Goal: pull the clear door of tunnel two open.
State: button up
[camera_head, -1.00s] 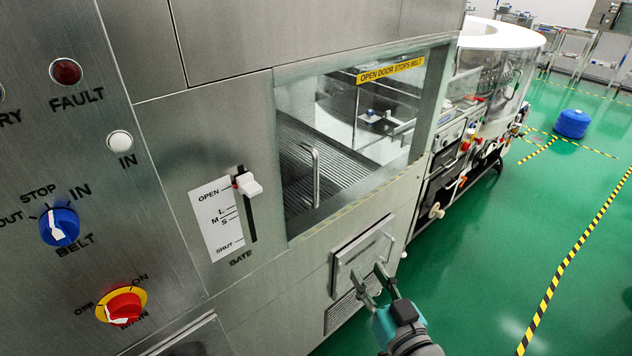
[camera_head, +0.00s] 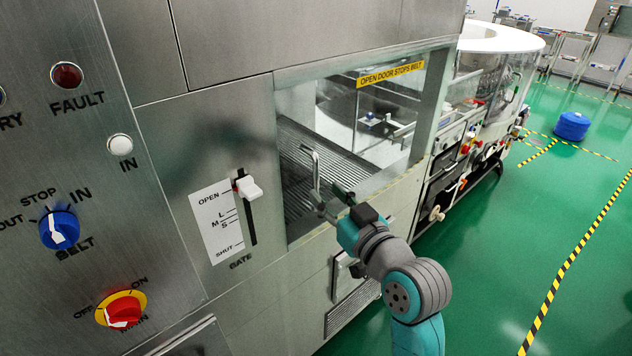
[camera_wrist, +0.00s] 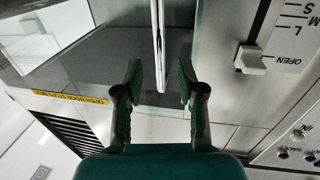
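The clear door (camera_head: 350,140) is a window panel in the steel machine front, with a yellow "OPEN DOOR STOPS BELT" label (camera_head: 390,73) at its top. It looks closed. Its upright metal bar handle (camera_head: 315,175) is near the panel's left edge. My gripper (camera_head: 332,198) is at the lower part of the handle. In the wrist view, my gripper (camera_wrist: 160,84) is open, with the handle bar (camera_wrist: 158,45) between the fingers and a gap on each side. I cannot tell how deep the bar sits between the fingertips.
Left of the door is a white gate slider (camera_head: 248,187) near OPEN. Further left are a blue belt knob (camera_head: 59,229) and a red main switch (camera_head: 123,309). A small steel panel (camera_head: 345,272) lies below the door.

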aim_at(318, 184)
jog(key=shift+x, duration=2.65)
grip_shut()
